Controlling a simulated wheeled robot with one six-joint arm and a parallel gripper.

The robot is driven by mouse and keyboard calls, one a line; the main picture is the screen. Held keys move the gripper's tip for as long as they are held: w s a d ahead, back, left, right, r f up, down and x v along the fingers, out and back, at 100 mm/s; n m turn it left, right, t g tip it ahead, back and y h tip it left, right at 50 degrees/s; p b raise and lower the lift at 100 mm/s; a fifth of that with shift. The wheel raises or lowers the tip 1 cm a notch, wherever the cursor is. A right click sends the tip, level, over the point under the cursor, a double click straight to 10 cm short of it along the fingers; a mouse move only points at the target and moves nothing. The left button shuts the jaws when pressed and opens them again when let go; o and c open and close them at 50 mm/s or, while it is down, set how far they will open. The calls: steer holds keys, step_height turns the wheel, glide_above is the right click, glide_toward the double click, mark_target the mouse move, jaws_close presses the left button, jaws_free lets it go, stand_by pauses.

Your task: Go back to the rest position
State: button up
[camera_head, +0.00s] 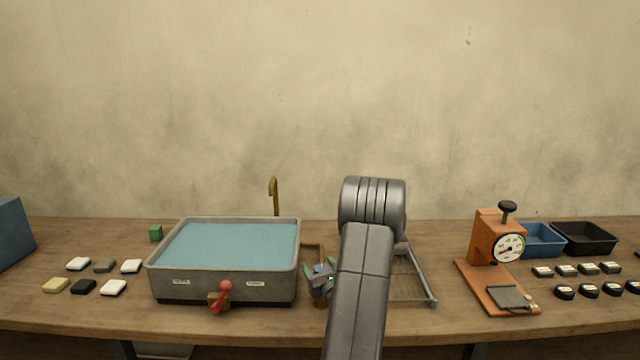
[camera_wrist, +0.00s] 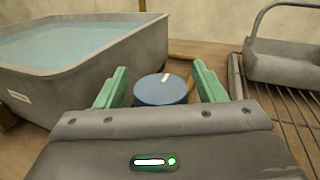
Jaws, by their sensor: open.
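My gripper (camera_wrist: 160,90) is open in the wrist view, with its two green fingers apart. A round blue-topped thing (camera_wrist: 160,91) with a pale mark stands between and beyond the fingers; I cannot tell whether they touch it. In the head view my arm covers much of this spot, and my gripper (camera_head: 320,281) shows only partly at the arm's left side, just right of the basin.
A grey basin of bluish water (camera_head: 226,295) with a red-knobbed lever (camera_head: 222,296) stands left. A wire rack (camera_head: 420,275) lies behind my arm. An orange press with a dial (camera_head: 487,240), a blue tray (camera_head: 541,252) and a black tray (camera_head: 612,249) stand right.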

steer(key=shift+d+m+t+h+p, duration=0.1)
steer(key=shift+m+t+h+p, duration=0.25)
steer(key=shift+m+h, duration=0.6)
